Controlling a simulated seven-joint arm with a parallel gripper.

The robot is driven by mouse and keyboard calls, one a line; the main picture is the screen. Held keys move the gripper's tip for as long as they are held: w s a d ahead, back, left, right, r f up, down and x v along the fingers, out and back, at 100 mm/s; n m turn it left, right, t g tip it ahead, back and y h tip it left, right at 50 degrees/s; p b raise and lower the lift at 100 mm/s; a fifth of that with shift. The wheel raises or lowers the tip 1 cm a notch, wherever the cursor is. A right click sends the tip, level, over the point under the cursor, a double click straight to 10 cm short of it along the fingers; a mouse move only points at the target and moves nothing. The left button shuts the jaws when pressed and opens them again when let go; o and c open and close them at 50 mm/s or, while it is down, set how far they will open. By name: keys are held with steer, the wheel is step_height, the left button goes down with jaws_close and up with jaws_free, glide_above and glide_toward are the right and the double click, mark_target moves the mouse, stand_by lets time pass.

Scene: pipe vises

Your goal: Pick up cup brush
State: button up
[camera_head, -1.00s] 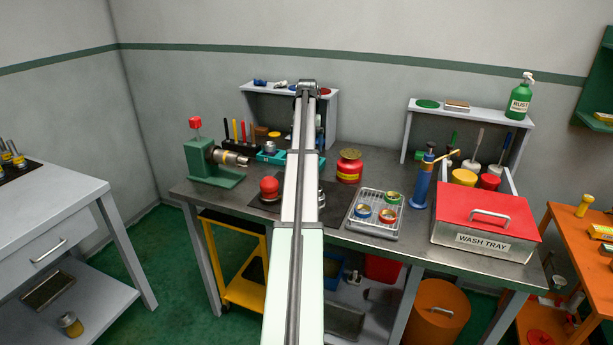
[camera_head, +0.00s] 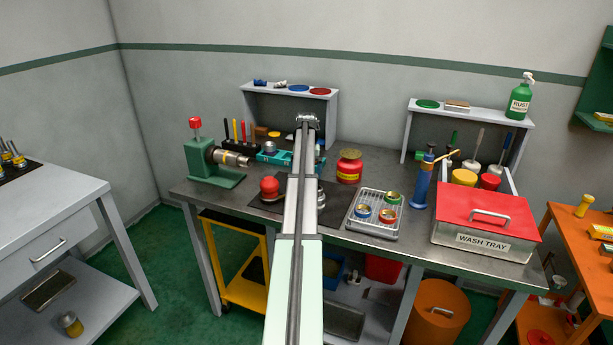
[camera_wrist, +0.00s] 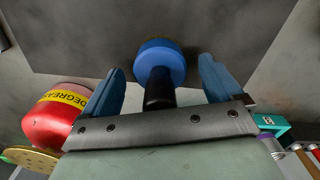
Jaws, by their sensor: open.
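A blue round piece with a black stem, which looks like the cup brush (camera_wrist: 160,62), shows in the middle of the wrist view. Its black stem points toward my gripper (camera_wrist: 161,67) and its blue end is farther away. My gripper is open, with one blue finger on each side of the brush. Gaps show between the brush and both fingers. In the head view my arm hides most of this spot, and I cannot make out the fingers there.
A red degreaser can (camera_head: 349,167) stands right of my arm and also shows in the wrist view (camera_wrist: 55,120). A teal tray (camera_head: 275,156) is to the left. A grey shelf (camera_head: 262,94) rises behind. A wire tray (camera_head: 375,226) and a wash tray (camera_head: 483,220) are farther right.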

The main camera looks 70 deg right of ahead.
steer(key=shift+f, duration=0.25)
steer(key=c, duration=1.1)
steer(key=shift+o, duration=0.2)
step_height(320, 180, up, 10)
steer(key=shift+r, duration=0.1)
